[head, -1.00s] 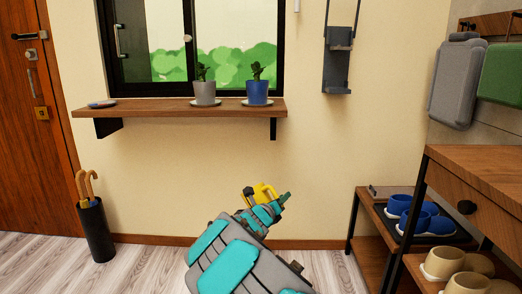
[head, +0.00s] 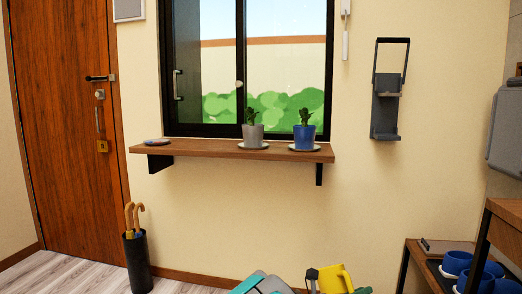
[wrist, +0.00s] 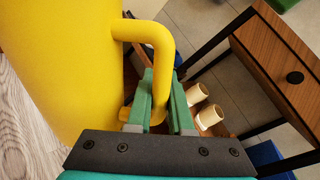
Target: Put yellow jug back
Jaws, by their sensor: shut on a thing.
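The yellow jug (head: 336,279) shows at the bottom of the head view, held at the end of my arm. In the wrist view the jug's large yellow body (wrist: 60,70) fills the left side. Its handle (wrist: 158,55) runs down between the green fingers of my gripper (wrist: 160,100). My gripper is shut on this handle. In the head view the gripper (head: 312,280) is mostly cut off by the bottom edge. The jug's base and mouth are hidden.
A window shelf (head: 200,150) carries a grey pot (head: 253,135), a blue pot (head: 304,137) and a small dish (head: 157,141) at its left. A dark wall holder (head: 388,108) hangs at right. An umbrella stand (head: 138,262) is at lower left. Blue slippers (head: 457,262) lie on the rack.

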